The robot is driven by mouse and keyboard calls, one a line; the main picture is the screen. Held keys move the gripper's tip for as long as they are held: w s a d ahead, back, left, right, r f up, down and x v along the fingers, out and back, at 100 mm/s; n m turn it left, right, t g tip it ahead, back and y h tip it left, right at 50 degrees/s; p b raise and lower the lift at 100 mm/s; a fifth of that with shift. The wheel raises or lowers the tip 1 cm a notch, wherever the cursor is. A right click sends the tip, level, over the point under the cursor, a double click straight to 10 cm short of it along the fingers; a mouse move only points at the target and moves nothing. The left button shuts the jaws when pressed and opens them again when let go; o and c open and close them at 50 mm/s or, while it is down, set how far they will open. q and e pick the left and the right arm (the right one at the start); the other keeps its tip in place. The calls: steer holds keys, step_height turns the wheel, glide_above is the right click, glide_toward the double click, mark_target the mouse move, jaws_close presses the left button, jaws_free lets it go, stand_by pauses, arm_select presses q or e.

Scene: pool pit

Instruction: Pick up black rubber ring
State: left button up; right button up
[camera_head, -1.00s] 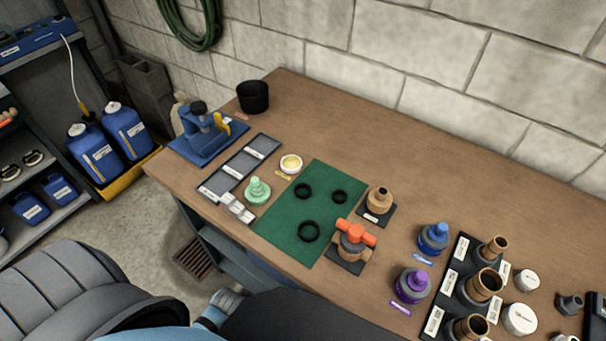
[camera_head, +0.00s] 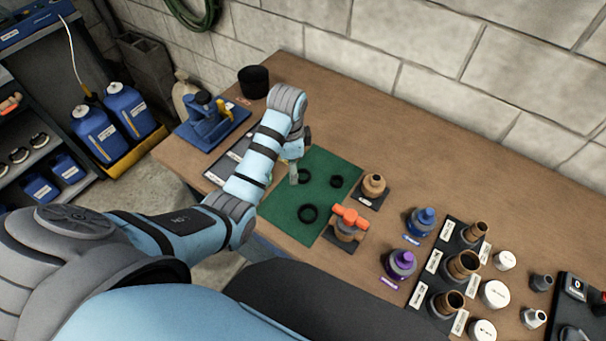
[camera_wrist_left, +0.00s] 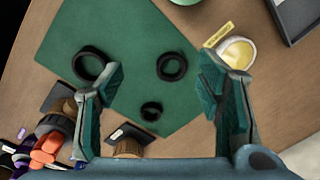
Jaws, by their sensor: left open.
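Three black rubber rings lie flat on a green mat (camera_head: 322,162). The largest ring (camera_head: 307,213) is at the front; in the left wrist view it is at the upper left (camera_wrist_left: 90,64). A middle-sized ring (camera_head: 305,177) lies beside my left gripper (camera_head: 296,170); in the wrist view this ring (camera_wrist_left: 171,66) shows between the fingertips (camera_wrist_left: 162,75). The smallest ring (camera_head: 336,181) is to its right, and in the wrist view lower down (camera_wrist_left: 151,111). My left gripper is open and empty above the mat. My right gripper is out of view.
A tan fitting (camera_head: 374,186) and an orange-handled valve (camera_head: 348,222) stand right of the mat. A yellow-filled dish (camera_wrist_left: 237,53) is near one finger. The table's back right is clear.

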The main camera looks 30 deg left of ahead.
arm_select(q)
steer(key=w+r+m, duration=0.3)
steer(key=w+r, duration=0.1)
steer(key=r, duration=0.2)
steer(key=b, duration=0.3)
glide_toward(304, 177)
steer(key=shift+g, duration=0.3)
steer(key=f, duration=0.7)
steer(key=shift+w, duration=0.2)
steer(key=c, duration=0.9)
